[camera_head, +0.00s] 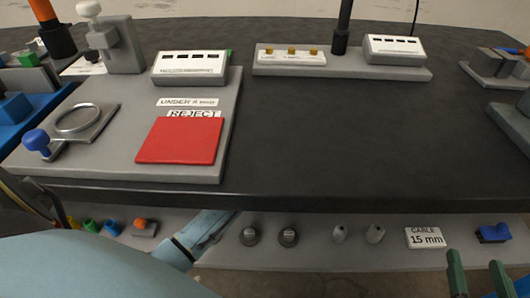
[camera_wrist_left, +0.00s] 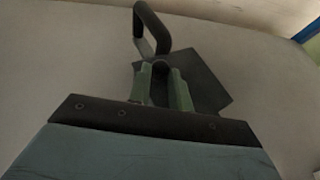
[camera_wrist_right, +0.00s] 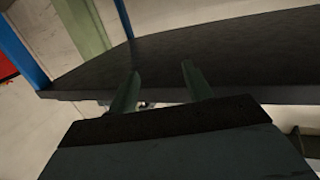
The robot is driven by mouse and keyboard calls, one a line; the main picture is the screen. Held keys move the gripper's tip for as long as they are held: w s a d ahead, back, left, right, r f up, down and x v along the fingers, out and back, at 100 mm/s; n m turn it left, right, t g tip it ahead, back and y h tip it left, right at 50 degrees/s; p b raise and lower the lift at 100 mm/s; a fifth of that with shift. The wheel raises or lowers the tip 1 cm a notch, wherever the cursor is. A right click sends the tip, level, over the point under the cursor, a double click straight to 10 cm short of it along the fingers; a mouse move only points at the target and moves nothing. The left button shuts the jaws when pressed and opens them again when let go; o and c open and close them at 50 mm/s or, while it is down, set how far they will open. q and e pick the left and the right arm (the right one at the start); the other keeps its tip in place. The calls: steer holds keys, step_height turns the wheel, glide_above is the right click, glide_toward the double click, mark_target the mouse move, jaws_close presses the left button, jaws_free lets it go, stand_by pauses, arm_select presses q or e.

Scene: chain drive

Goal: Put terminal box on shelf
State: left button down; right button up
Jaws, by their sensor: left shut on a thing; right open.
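I cannot tell for sure which thing is the terminal box. Two white-topped grey boxes with dark slots stand on the table, one at the left (camera_head: 190,68) and one at the back right (camera_head: 393,49). In the left wrist view my left gripper (camera_wrist_left: 161,82) is shut on a dark thing with a looped black handle (camera_wrist_left: 152,20) and a flat dark plate (camera_wrist_left: 208,88). The head view does not show that gripper. My right gripper (camera_head: 478,278) is open and empty at the front right; the right wrist view shows its fingers (camera_wrist_right: 160,88) apart near the table edge.
A grey board (camera_head: 110,165) carries a red REJECT pad (camera_head: 180,140) and a ring fixture (camera_head: 77,119). The dark table (camera_head: 350,130) is clear in the middle. A lower front ledge (camera_head: 320,258) holds several small parts and a "CABLE 15 mm" label (camera_head: 425,238).

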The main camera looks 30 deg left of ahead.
arm_select(q)
steer(key=shift+w, duration=0.1)
step_height(320, 180, down, 3)
steer(key=shift+f+b, duration=0.15)
steer(key=shift+b, duration=1.1)
steer(key=shift+f, duration=0.15)
arm_select(e)
step_height(320, 180, up, 9)
steer(key=s+a+t+y, duration=0.1)
steer(key=s+t+y, duration=0.1)
steer(key=t, duration=0.4)
steer(key=shift+t+y, duration=0.3)
steer(key=shift+r, duration=0.1)
arm_select(q)
steer(key=c, duration=1.7)
jaws_free()
steer(key=shift+f, duration=0.3)
steer(key=shift+c, duration=0.2)
steer(key=o, duration=0.5)
steer(key=shift+c, duration=0.2)
steer(key=shift+r, duration=0.15)
